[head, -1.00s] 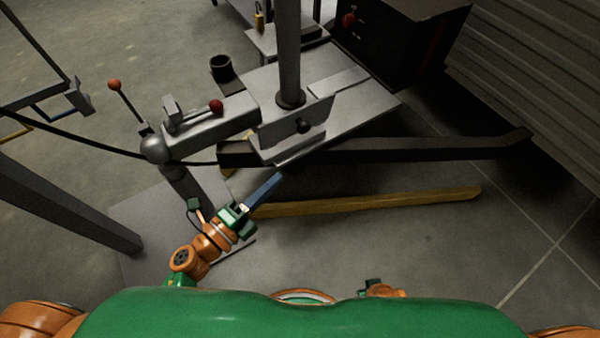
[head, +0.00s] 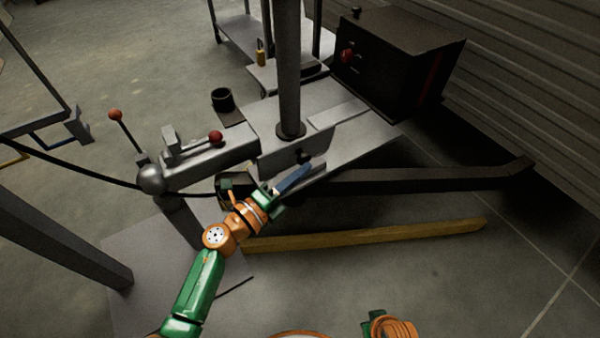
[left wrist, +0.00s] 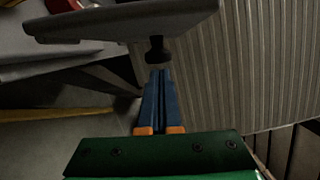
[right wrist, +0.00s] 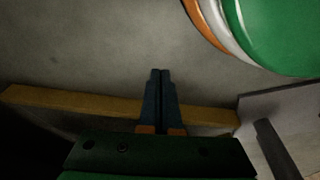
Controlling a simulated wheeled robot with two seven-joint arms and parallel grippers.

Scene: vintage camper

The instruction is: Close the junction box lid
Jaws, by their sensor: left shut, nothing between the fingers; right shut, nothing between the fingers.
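A grey flat panel (head: 276,160) with a black knob (head: 302,156) sits at the front of the trailer tongue, below the post; it appears to be the junction box lid. It looks tilted, and I cannot tell how far open it is. In the left wrist view the panel (left wrist: 120,24) hangs overhead with its knob (left wrist: 157,50) pointing down. My left gripper (head: 308,169) is shut and empty, its blue fingertips just below the knob, apparently apart from it. They also show in the left wrist view (left wrist: 160,73). My right gripper (right wrist: 160,72) is shut and empty, low over the floor.
A grey post (head: 288,75) rises behind the panel. A coupler with a red-knobbed lever (head: 215,137) lies left. A dark frame beam (head: 430,179) and a yellow beam (head: 390,232) run right. A black box (head: 400,60) stands behind.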

